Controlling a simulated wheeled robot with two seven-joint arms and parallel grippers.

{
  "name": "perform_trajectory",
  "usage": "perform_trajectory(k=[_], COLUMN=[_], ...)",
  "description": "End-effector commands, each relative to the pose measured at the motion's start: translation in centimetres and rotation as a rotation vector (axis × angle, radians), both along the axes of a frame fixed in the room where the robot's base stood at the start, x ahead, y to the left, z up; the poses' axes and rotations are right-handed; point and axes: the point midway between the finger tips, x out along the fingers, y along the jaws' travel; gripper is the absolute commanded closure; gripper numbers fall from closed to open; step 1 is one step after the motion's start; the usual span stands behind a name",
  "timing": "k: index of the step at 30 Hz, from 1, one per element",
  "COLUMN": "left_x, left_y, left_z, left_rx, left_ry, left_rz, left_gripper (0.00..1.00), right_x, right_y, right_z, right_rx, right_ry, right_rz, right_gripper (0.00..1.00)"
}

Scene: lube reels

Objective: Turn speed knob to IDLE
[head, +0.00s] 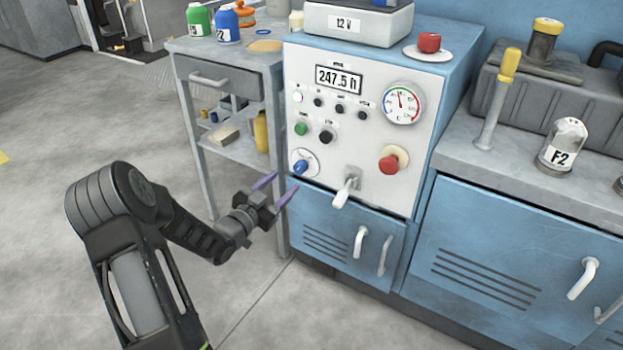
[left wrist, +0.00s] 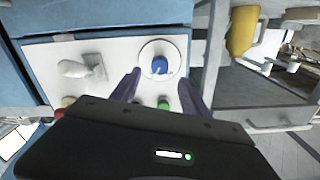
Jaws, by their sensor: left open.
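The blue speed knob (head: 301,167) sits on a round white dial plate at the lower left of the white control panel (head: 345,150). It also shows in the left wrist view (left wrist: 160,66), just beyond the fingertips, with a pale mark on it. The dial lettering is too small to read, so I cannot tell its setting. My left gripper (head: 285,184) is open, its two purple fingers pointing at the panel a little below and left of the knob. In the left wrist view the fingers (left wrist: 158,84) are spread to either side of the knob's line, apart from it. My right gripper is not in view.
A lever (head: 345,190) juts out right of the knob, with a red knob (head: 388,164) further right. A green button (head: 301,128) and a black one (head: 326,137) are above. A grey shelf table (head: 275,150) stands close left of the panel.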

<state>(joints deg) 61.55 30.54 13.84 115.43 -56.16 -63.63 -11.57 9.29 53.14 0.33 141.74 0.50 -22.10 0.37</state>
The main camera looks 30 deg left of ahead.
Motion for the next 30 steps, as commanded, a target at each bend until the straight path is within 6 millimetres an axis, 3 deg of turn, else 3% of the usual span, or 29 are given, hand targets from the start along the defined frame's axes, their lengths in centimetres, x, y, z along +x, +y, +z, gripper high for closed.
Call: perform_trajectory(k=[8, 21, 30], left_x=[0.6, 6.6, 7.9], left_y=[-0.1, 0.0, 0.0], left_z=[-0.1, -0.3, 0.0], left_rx=[-0.003, -0.004, -0.004], left_ry=[0.001, 0.002, 0.002], left_rz=[-0.002, 0.000, 0.000], left_gripper=[0.47, 0.47, 0.47], right_x=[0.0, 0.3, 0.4], right_y=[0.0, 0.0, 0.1], right_z=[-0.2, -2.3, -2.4], right_rx=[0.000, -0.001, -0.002], right_ry=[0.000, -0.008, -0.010], right_rz=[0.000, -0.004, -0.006], right_gripper=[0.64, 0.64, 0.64])
